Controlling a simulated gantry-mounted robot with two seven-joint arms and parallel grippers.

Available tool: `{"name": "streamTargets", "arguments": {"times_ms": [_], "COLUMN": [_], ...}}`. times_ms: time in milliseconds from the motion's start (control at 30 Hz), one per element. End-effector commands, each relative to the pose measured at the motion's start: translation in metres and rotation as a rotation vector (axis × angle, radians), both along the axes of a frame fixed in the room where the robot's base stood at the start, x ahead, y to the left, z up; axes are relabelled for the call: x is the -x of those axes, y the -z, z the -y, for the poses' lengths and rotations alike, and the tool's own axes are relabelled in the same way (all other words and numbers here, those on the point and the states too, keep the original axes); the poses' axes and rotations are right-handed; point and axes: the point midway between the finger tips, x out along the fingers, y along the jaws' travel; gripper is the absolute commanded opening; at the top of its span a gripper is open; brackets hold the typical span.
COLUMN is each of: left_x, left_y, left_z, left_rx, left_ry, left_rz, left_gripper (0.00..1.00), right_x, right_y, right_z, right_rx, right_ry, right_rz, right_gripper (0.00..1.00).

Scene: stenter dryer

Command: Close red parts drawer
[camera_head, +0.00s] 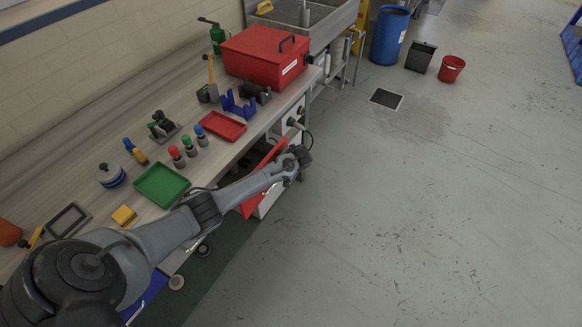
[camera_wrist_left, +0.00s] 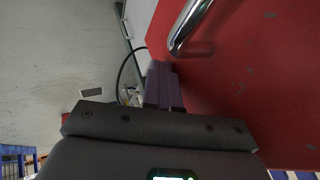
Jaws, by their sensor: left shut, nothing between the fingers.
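The red parts drawer (camera_head: 268,160) is under the workbench's front edge, partly hidden behind my left arm. It appears to stand out from the bench. In the left wrist view its scuffed red front (camera_wrist_left: 250,80) fills the right side, with a chrome bar handle (camera_wrist_left: 190,22) at the top. My left gripper (camera_head: 303,155) is at the bench's front edge, by the drawer. In the left wrist view its fingers (camera_wrist_left: 162,70) are together and empty, beside the red front and below the handle in the picture. I cannot tell whether they touch the front. My right gripper is not in view.
The workbench (camera_head: 215,165) holds a green tray (camera_head: 162,185), a red tray (camera_head: 222,126), a large red toolbox (camera_head: 264,57) and several small tools. A cable (camera_head: 306,132) hangs near my left gripper. The floor (camera_head: 400,220) to the right is clear.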

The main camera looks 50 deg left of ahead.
Motion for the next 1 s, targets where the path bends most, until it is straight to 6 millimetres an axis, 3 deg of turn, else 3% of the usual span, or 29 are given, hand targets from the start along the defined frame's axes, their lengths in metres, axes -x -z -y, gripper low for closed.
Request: {"name": "streamTargets", "arguments": {"times_ms": [200,400,600,1000], "left_x": [0.017,0.025,0.029,0.031], "left_y": [-0.001,-0.001,0.0,0.001], "left_z": [-0.046,-0.072,-0.083,-0.086], "left_rx": [-0.001,0.0,0.0,-0.001], "left_ry": [-0.001,0.001,0.001,0.0], "left_rz": [-0.003,-0.001,-0.001,-0.002], "left_gripper": [0.0,0.0,0.0,0.0], "right_x": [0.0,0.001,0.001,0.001], "right_y": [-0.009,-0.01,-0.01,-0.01], "right_z": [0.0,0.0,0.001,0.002], "right_rx": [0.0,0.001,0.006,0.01], "right_ry": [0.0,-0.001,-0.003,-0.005], "right_rz": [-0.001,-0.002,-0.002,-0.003], "right_gripper": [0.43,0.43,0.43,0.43]}}
